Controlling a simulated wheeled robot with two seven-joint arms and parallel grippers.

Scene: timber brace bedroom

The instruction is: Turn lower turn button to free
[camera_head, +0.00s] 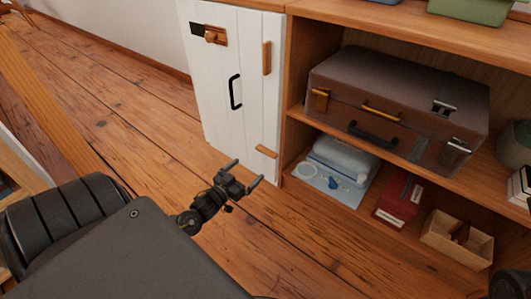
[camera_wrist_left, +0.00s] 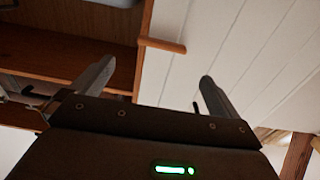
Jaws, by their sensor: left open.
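The lower turn button (camera_head: 266,152) is a small wooden bar low on the white door (camera_head: 225,110), near its right edge. It lies nearly crosswise. In the left wrist view the lower turn button (camera_wrist_left: 162,45) reaches from the wooden cabinet frame onto the white boards. The upper turn button (camera_head: 267,58) stands upright on the door. My left gripper (camera_head: 243,173) is open and empty, in front of and below the lower button. In the wrist view its spread fingers (camera_wrist_left: 156,73) have the button beyond and between them, apart from both.
The door has a black handle (camera_head: 235,92) and a wooden latch (camera_head: 210,36) at top left. Open shelves to the right hold a brown suitcase (camera_head: 395,105), a red box (camera_head: 398,199) and a wooden tray (camera_head: 457,238). The plank floor (camera_head: 150,130) before the door is clear.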

